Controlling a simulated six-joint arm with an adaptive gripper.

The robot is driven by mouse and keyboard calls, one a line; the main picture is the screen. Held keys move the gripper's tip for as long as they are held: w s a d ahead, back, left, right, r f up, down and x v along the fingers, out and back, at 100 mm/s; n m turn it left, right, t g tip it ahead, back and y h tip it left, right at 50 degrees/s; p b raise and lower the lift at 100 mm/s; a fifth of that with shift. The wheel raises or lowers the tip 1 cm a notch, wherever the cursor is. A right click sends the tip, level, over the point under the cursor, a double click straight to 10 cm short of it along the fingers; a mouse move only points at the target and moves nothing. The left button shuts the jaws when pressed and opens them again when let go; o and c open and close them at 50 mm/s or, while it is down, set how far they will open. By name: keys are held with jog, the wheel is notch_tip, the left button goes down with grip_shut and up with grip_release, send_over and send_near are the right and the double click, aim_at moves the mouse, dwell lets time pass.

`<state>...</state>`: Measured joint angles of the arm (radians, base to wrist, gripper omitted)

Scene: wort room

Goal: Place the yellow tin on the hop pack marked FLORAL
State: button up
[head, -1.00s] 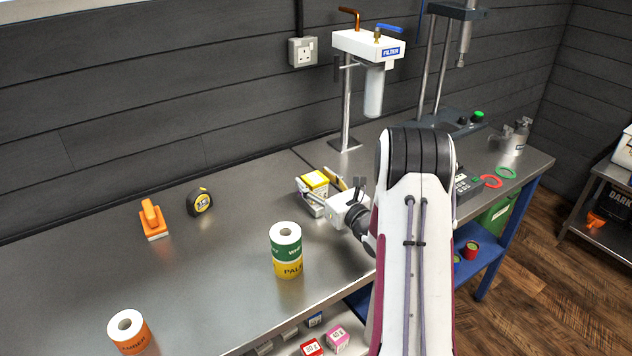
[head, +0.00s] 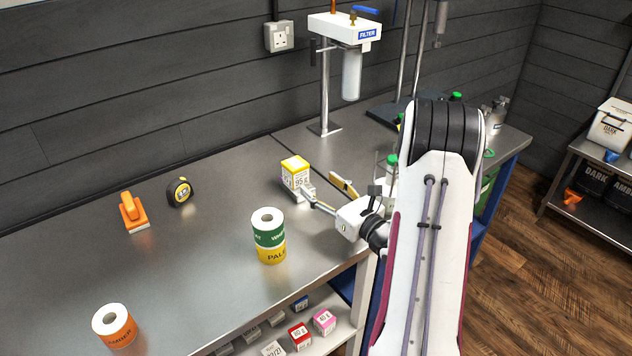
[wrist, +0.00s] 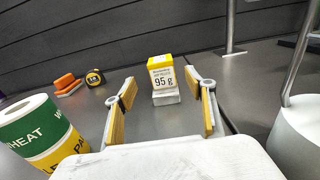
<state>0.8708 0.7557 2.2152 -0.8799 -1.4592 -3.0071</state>
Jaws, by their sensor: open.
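A small white pack with a yellow top, marked "95 g" (head: 296,175), stands upright on the steel bench; it also shows in the wrist view (wrist: 162,75). A pale block shape shows directly under it there; I cannot tell if this is another pack or a reflection. My gripper (head: 318,184) is open and empty, its fingertips just short of the pack, which appears centred between them in the wrist view (wrist: 160,84). A yellow tin marked PALE (head: 271,254) stands under a green tin marked WHEAT (head: 269,234). I cannot read FLORAL on any pack.
An orange tin (head: 115,328) stands at the bench's front left. An orange-handled tool (head: 133,212) and a tape measure (head: 180,191) lie farther back. The filter stand (head: 325,95) rises behind the yellow-topped pack. Several small packs, including a pink one (head: 324,321), sit on the shelf below.

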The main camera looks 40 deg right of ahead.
jog(key=shift+s, duration=0.2)
jog(key=shift+w+r, duration=0.1)
dwell(0.4)
jog(key=shift+w+a+r+m, duration=0.25)
jog(key=shift+w+r+m, duration=0.05)
jog(key=shift+m, duration=0.1)
jog(key=s+a+r+m+g+h, duration=0.4)
jog(key=a+r+m+g, duration=0.5)
jog(key=m, duration=0.9)
jog(key=s+a+r+m+g+y, duration=0.1)
jog(key=s+a+m+y, duration=0.1)
jog(key=s+a+m, duration=0.6)
jog(key=s+a+r+m+g+y, duration=0.1)
jog(key=s+a+m, duration=0.8)
jog(key=s, duration=0.9)
jog(key=a+g+y, duration=0.1)
jog(key=a, duration=0.2)
jog(key=shift+a+r, duration=0.2)
jog(key=shift+a, duration=0.05)
